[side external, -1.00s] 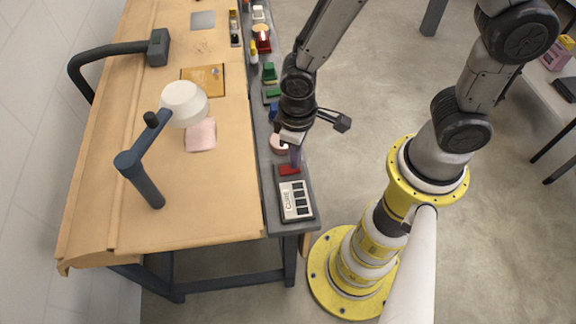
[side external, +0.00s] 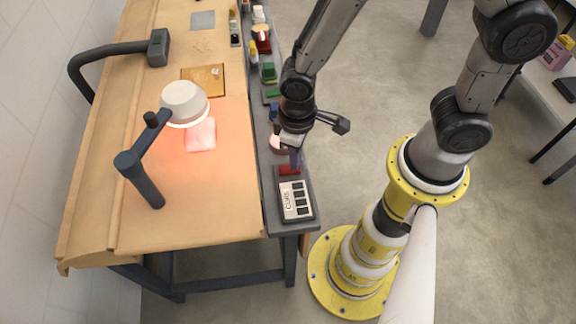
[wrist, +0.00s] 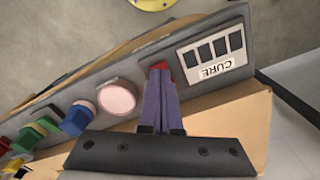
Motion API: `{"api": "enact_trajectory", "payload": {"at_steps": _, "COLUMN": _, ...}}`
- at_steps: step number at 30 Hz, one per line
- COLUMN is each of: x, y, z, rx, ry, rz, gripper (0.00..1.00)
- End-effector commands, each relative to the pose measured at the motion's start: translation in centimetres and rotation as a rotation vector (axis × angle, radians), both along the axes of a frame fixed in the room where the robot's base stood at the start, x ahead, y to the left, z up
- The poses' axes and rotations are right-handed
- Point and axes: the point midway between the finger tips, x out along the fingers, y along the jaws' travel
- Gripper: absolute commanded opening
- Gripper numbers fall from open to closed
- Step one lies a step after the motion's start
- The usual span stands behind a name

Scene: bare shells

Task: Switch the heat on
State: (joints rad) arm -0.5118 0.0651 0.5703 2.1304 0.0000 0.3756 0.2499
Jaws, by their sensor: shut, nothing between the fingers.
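The heat lamp (side external: 183,98) with a white shade stands on the wooden bench and glows. It casts a reddish light on a pink piece (side external: 201,134) beneath it. The control panel marked CURE (side external: 296,200) sits at the near end of the grey strip, with a red switch (side external: 290,169) beside its label. My gripper (side external: 295,160) is shut and points down at the red switch, its fingertips at or touching it. In the wrist view the purple fingers (wrist: 160,78) are together, empty, and partly hide the red switch (wrist: 163,74).
A round pink button (wrist: 116,99) and blue, green and red knobs line the grey strip (side external: 264,150). A dark curved arm (side external: 110,50) and a yellow plate (side external: 204,79) are farther back on the bench. The front bench top is clear.

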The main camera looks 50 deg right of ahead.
Motion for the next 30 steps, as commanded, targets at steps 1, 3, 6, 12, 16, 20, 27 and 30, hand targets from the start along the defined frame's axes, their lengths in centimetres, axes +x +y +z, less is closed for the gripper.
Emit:
{"api": "enact_trajectory", "payload": {"at_steps": 1, "x": 0.0, "y": 0.0, "z": 0.4, "rx": 0.001, "ry": -0.002, "rz": 0.0, "gripper": 0.0}}
{"api": "enact_trajectory", "payload": {"at_steps": 3, "x": 0.1, "y": 0.0, "z": 1.0, "rx": 0.002, "ry": -0.003, "rz": 0.0, "gripper": 0.0}}
{"api": "enact_trajectory", "payload": {"at_steps": 6, "x": 0.0, "y": 0.0, "z": 1.7, "rx": 0.002, "ry": -0.003, "rz": 0.0, "gripper": 0.0}}
{"api": "enact_trajectory", "payload": {"at_steps": 12, "x": 0.0, "y": 0.0, "z": 3.1, "rx": 0.001, "ry": -0.002, "rz": 0.0, "gripper": 0.0}}
{"api": "enact_trajectory", "payload": {"at_steps": 16, "x": 0.0, "y": 0.0, "z": 4.1, "rx": 0.001, "ry": -0.002, "rz": 0.0, "gripper": 0.0}}
{"api": "enact_trajectory", "payload": {"at_steps": 20, "x": 0.0, "y": 0.0, "z": 5.0, "rx": 0.001, "ry": -0.002, "rz": 0.0, "gripper": 0.0}}
{"api": "enact_trajectory", "payload": {"at_steps": 27, "x": 0.0, "y": 0.0, "z": 6.4, "rx": 0.0, "ry": -0.001, "rz": 0.0, "gripper": 0.0}}
{"api": "enact_trajectory", "payload": {"at_steps": 30, "x": 0.0, "y": 0.0, "z": 6.6, "rx": 0.0, "ry": 0.0, "rz": 0.0, "gripper": 0.0}}
